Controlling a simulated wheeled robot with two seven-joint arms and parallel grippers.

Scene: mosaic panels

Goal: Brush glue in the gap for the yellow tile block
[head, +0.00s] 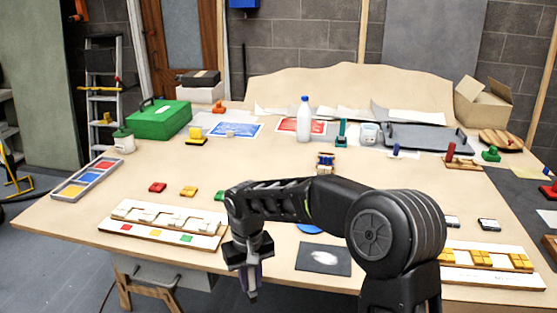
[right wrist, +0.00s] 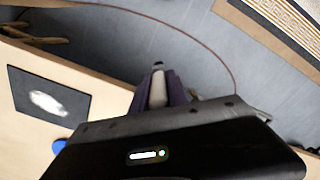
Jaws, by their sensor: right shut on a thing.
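My right gripper (head: 249,282) hangs in front of the table's near edge, right of the left mosaic panel. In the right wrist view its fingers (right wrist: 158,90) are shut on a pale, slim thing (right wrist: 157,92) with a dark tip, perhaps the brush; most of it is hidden. The left mosaic panel (head: 118,231) has pale slots and yellow, red and green marks along its front strip. The yellow tile block (head: 189,191) lies behind it, between a red block (head: 157,187) and a partly hidden green block (head: 221,196). My left gripper is not in view.
A dark mat with a white smear (head: 323,259) lies right of my gripper, and shows in the wrist view (right wrist: 48,102). A blue disc (head: 310,229) lies behind it. A second panel (head: 492,277) with yellow tiles is at right. A white bottle (head: 304,122) stands farther back.

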